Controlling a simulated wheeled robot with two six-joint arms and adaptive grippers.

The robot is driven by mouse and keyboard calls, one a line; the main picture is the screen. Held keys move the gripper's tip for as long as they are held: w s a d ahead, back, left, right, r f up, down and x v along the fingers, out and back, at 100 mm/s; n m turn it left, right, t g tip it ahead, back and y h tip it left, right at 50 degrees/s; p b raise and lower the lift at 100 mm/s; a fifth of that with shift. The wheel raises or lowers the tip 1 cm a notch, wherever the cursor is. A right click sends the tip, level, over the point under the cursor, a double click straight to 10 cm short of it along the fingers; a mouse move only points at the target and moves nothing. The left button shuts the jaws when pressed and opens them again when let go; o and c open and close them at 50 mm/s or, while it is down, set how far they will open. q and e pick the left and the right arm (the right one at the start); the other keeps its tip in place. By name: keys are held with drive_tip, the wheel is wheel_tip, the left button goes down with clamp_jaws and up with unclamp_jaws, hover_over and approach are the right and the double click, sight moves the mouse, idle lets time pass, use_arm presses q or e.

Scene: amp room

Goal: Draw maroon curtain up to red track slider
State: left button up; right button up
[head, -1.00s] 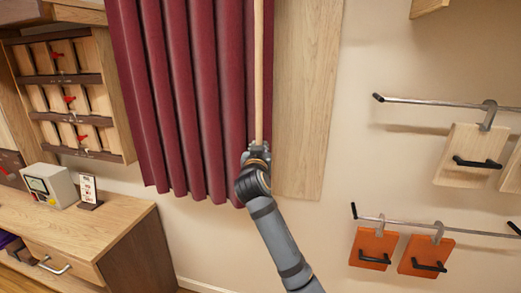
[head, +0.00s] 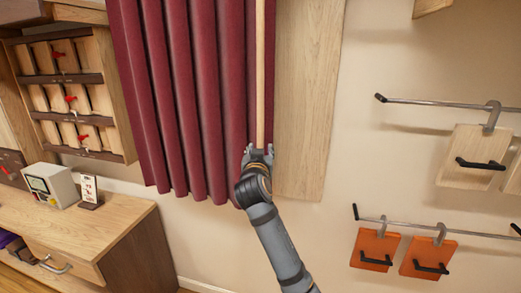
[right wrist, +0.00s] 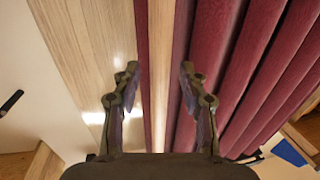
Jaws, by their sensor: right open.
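The maroon curtain (head: 190,100) hangs in vertical folds in front of a pale wood panel (head: 305,100). A light wooden rod (head: 260,75) hangs along the curtain's right edge. My right gripper (head: 258,150) is at the rod's lower part. In the right wrist view the curtain (right wrist: 240,70) is on the right, and the rod (right wrist: 160,70) runs between the two spread fingers of my right gripper (right wrist: 158,85). There is a gap on each side of the rod. The red track slider and the track are not in view. My left gripper is not in view.
A wooden cabinet (head: 90,235) stands at the lower left with a small device (head: 50,185) and a card stand (head: 88,190) on it. A rack with red pieces (head: 70,95) is above. Metal rods with hanging orange boards (head: 375,248) are at right.

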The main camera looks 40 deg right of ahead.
drive_tip(key=v, duration=0.6)
drive_tip(key=shift+d, duration=0.1)
drive_tip(key=shift+f, duration=0.1)
